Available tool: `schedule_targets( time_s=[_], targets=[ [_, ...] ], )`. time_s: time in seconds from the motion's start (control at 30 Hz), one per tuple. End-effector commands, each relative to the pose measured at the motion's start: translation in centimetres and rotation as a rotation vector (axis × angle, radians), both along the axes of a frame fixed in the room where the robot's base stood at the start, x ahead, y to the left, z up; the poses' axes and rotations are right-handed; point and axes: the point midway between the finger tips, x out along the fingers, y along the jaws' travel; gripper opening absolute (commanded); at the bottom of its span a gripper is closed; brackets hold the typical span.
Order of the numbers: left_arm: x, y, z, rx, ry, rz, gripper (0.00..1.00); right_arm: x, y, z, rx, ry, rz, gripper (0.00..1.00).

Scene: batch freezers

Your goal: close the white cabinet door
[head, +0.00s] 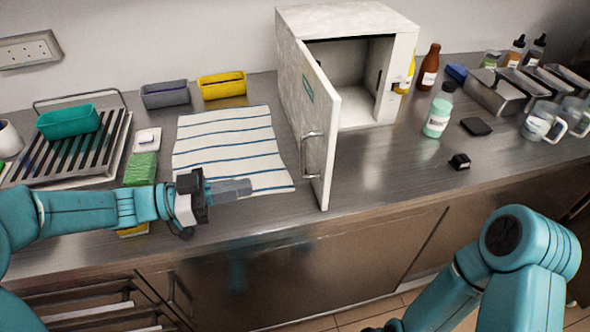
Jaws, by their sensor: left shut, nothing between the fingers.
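The white cabinet (345,22) stands at the back of the steel counter. Its door (318,120) is hinged on the left and stands wide open, swung out toward the counter's front edge. A metal handle (308,155) is on the door's left-facing side. The inside of the cabinet looks empty. My left gripper (248,187) is shut and empty, to the left of the door and apart from it, over the front of the striped towel. My right arm (510,260) shows at the lower right, but its gripper is not in view.
The striped towel (225,135) lies left of the door. A grey bin (166,95) and a yellow bin (222,86) sit behind it. Counter in front of the opening is clear.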

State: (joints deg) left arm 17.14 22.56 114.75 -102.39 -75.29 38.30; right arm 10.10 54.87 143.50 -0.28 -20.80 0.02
Motion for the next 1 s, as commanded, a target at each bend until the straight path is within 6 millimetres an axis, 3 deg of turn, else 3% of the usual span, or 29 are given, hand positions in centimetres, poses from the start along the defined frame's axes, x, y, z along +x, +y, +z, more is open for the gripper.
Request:
schedule_targets(
  time_s=[0.17,0.6,0.8,1.0],
  targets=[
    [0.2,-2.3,0.1,0.0,0.001,-0.004,0.0,0.0,0.0,0.3,0.0,0.0,0.0,0.43],
    [2.9,-11.1,0.1,0.0,0.0,-0.003,0.0,0.0,0.0,1.1,0.0,0.0,0.0,0.43],
    [3.7,-13.0,0.0,0.0,0.0,-0.001,0.0,0.0,0.0,1.3,0.0,0.0,0.0,0.43],
    [4.0,-13.3,0.0,0.0,0.0,0.001,0.0,0.0,0.0,1.3,0.0,0.0,0.0,0.43]
  ],
)
